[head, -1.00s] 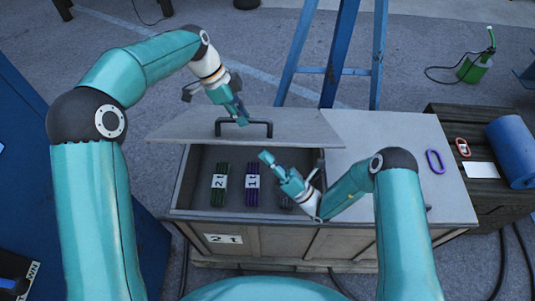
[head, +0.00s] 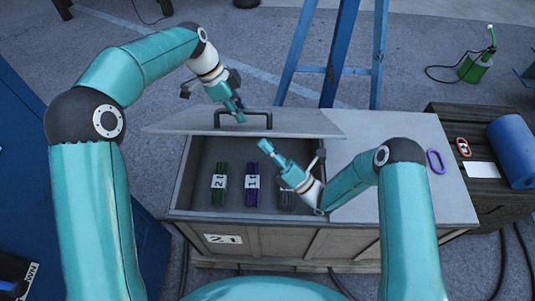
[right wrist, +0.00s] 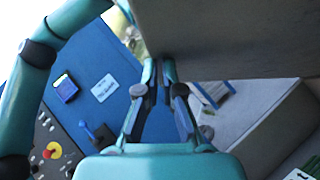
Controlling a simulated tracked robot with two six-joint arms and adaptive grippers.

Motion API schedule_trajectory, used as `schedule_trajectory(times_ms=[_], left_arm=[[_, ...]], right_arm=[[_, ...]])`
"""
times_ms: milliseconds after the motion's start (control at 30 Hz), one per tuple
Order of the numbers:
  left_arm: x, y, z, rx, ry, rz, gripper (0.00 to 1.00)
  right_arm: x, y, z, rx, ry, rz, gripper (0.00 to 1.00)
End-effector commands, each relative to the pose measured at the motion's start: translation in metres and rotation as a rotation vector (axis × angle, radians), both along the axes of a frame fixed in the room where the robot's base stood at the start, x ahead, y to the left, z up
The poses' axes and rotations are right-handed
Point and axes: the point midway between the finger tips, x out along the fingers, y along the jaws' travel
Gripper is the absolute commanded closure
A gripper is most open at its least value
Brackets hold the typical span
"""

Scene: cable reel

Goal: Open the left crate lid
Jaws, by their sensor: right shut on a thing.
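The left crate lid (head: 185,124) is a grey panel with a dark bar handle (head: 260,112). It stands tilted up at the back of the crate (head: 175,190), whose left compartment shows open beneath it. My left gripper (head: 237,114) is at the left part of the handle; whether its fingers are closed around the bar is not clear. My right gripper (head: 265,148) is over the compartment at the lid's front edge. In the right wrist view its fingers (right wrist: 158,72) are closed together at the edge of the lid (right wrist: 235,40).
Green (head: 219,184) and purple (head: 252,184) bundles with white labels lie in the compartment. The crate's right top (head: 395,145) is closed, with a purple ring (head: 436,161) on it. A blue ladder-like frame (head: 340,60) stands behind. A blue roll (head: 513,150) lies at the right.

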Motion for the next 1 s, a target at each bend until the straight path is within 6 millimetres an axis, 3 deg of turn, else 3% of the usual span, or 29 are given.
schedule_trajectory(times_ms=[33,133,800,1000], left_arm=[[-0.010,0.000,-0.012,0.008,0.047,-0.013,0.74],[-0.011,-0.001,-0.012,0.008,0.046,-0.015,0.59],[-0.008,-0.003,-0.006,0.002,0.031,-0.013,0.59],[-0.006,0.002,0.006,0.001,0.028,-0.012,0.59]], right_arm=[[0.006,-0.003,0.005,0.002,-0.015,-0.016,1.00],[0.006,-0.003,0.005,0.002,-0.015,-0.018,1.00],[0.004,-0.002,0.003,0.000,-0.008,-0.012,1.00],[0.003,-0.002,0.002,0.000,-0.006,-0.010,1.00]])
